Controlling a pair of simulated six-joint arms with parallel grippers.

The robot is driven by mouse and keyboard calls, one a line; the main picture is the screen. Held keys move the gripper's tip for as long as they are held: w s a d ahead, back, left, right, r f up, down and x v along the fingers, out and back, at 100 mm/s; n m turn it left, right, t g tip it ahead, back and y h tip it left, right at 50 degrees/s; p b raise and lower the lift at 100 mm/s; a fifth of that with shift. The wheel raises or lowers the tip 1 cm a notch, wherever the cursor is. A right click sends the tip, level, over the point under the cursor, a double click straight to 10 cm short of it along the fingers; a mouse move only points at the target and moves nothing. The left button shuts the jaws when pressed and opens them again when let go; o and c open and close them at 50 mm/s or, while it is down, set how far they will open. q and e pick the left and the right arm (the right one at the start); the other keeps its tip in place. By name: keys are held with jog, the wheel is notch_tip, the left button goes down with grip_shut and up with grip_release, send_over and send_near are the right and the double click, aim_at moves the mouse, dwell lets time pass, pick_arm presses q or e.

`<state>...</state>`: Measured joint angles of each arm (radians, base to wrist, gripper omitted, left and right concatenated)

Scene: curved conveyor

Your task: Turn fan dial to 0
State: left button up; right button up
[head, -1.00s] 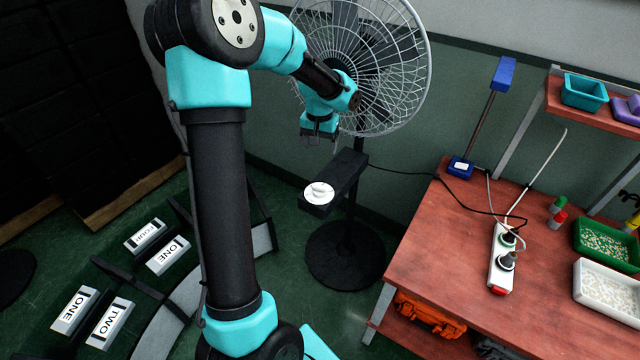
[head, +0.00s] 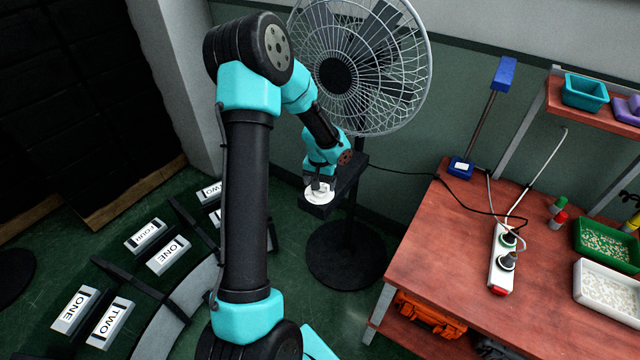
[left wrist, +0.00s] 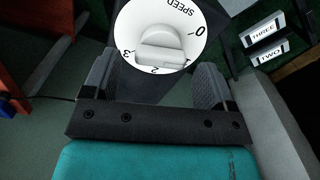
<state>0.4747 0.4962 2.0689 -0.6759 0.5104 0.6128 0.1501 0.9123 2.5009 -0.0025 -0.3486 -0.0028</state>
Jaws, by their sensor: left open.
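The fan (head: 362,70) stands at the back against the wall. Its control box carries a white round dial (head: 317,198), which shows close up in the left wrist view (left wrist: 188,18). The dial face is marked SPEED with 0, 2 and 3 visible, and it has a raised white knob (left wrist: 160,42) across its middle. My left gripper (head: 320,188) is at the dial in the head view. In the left wrist view its two fingers (left wrist: 158,80) are apart, one on each side below the knob, with the knob between and just beyond them. My right gripper is not in view.
A red-brown workbench (head: 440,235) stands at the right with a power strip (head: 502,258), a green tray (head: 605,242) and a white tray (head: 608,290). A curved conveyor (head: 170,318) with labelled boxes (head: 110,322) lies at the lower left.

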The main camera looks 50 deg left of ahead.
pick_arm(q)
jog(key=shift+f, duration=0.45)
jog(key=c, duration=0.9)
